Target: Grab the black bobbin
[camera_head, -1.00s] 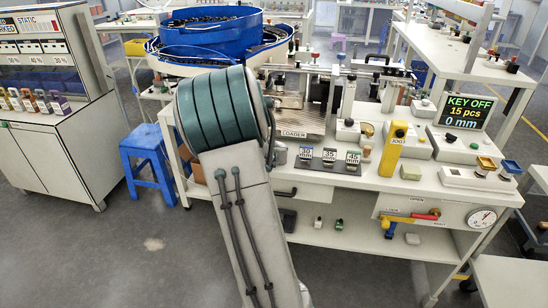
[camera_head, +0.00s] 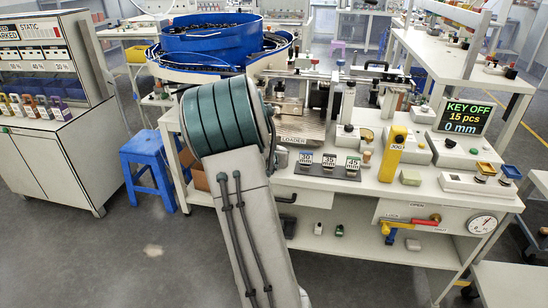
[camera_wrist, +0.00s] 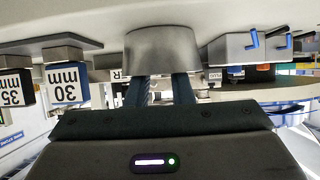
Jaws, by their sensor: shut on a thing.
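In the wrist view my gripper (camera_wrist: 161,92) reaches forward with its two dark fingers close together. They are shut on a grey, rounded, tapering piece (camera_wrist: 163,52) at their tips. It looks grey rather than black, and I cannot tell whether it is the black bobbin. Its far side is hidden. In the head view my own arm hides the gripper and whatever it holds. I cannot single out another black bobbin on the bench.
The workbench (camera_head: 440,205) carries length blocks marked 30 (camera_head: 305,160), 35 and 45, a yellow post (camera_head: 392,153) and a KEY OFF display (camera_head: 465,117). A blue bowl feeder (camera_head: 212,38) stands behind my arm. A blue stool (camera_head: 147,160) is at the left.

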